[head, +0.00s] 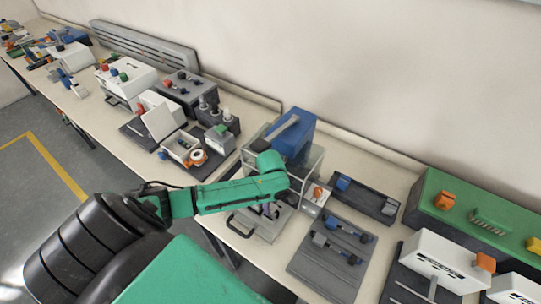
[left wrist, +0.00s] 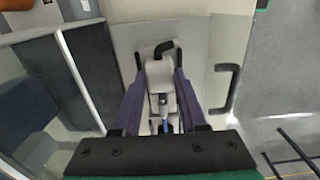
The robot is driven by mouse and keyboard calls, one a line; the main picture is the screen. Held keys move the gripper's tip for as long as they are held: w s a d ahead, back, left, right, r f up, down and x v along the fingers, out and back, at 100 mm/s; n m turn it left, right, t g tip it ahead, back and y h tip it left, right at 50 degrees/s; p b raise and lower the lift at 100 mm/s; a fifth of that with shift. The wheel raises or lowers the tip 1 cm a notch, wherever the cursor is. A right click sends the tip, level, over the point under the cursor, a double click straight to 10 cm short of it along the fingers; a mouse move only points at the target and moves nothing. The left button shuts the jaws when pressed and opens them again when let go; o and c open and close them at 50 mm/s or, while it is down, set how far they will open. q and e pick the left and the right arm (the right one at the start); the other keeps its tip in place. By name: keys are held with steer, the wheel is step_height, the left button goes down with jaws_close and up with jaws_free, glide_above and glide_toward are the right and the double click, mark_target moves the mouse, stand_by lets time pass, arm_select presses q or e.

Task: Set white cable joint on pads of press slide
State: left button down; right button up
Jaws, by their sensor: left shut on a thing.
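My left gripper (head: 270,208) reaches down over the press slide (head: 262,228) in front of the press (head: 291,138) with the blue top. In the left wrist view, the gripper (left wrist: 160,72) has its two dark purple fingers shut on the white cable joint (left wrist: 160,77). A blue and white cable part (left wrist: 163,112) runs from the joint back between the fingers. The joint is over the light grey slide plate (left wrist: 205,45), beside a dark curved part at its far end. The pads are mostly hidden, and I cannot tell whether the joint touches them. My right gripper is not in view.
The slide's black handle (left wrist: 229,88) sticks out at its front edge. A grey tray (head: 320,262) with dark tools lies to the right, and a dark tray (head: 375,205) is behind it. The clear-walled press housing stands close beside the gripper.

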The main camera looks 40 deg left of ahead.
arm_select(q)
steer(key=shift+c, duration=1.8)
jaws_free()
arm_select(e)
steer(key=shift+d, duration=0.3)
